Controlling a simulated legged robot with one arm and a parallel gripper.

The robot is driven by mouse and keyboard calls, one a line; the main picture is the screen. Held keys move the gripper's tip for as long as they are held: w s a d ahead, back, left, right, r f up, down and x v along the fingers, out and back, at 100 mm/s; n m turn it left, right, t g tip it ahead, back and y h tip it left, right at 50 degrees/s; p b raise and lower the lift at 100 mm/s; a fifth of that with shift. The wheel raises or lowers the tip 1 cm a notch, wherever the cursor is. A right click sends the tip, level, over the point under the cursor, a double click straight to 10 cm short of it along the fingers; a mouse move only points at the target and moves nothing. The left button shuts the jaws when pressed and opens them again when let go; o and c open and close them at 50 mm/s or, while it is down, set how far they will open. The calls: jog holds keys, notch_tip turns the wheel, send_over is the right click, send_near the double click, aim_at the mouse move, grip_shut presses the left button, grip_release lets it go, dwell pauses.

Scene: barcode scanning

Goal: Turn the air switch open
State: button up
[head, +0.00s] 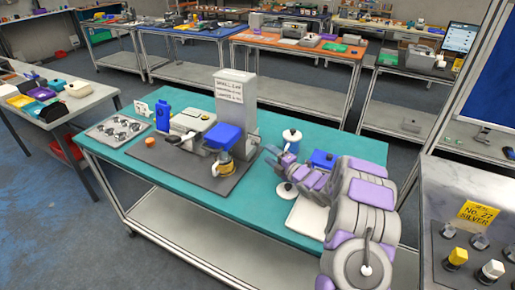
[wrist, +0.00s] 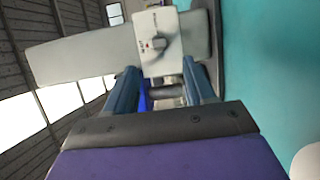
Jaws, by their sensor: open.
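A white switch box with a round grey knob (wrist: 158,44) faces my gripper in the wrist view, with a small red mark beside the knob. This is likely the air switch; its knob position is hard to read. My gripper (wrist: 161,72) is open, its two blue fingers apart on either side below the knob, and I see nothing held. In the head view my gripper (head: 275,154) reaches left from my arm, to the right of the grey tower (head: 236,92). The switch face is not visible in the head view.
The teal table (head: 290,222) carries a dark mat with a machine, a blue box (head: 225,136) and an orange-and-glass jug (head: 222,166). A blue-lidded white canister (head: 291,140) stands behind my gripper. A knob panel (head: 478,225) is at right.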

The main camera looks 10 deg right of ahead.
aim_at(259, 145)
jog(key=w, duration=0.2)
jog(key=w+a, duration=0.1)
jog(key=w, duration=0.1)
jog(key=w+b, duration=0.1)
jog(key=w, duration=0.1)
jog(key=shift+a+f, duration=0.15)
jog(key=shift+a, duration=0.25)
jog(key=shift+w+a, duration=0.25)
jog(key=shift+a, duration=0.3)
jog(key=shift+w+a, duration=0.2)
jog(key=shift+a, duration=0.3)
jog(key=shift+d, duration=0.6)
jog(key=c, duration=0.5)
jog(key=shift+a, duration=0.25)
grip_shut()
jog(key=shift+s, duration=0.1)
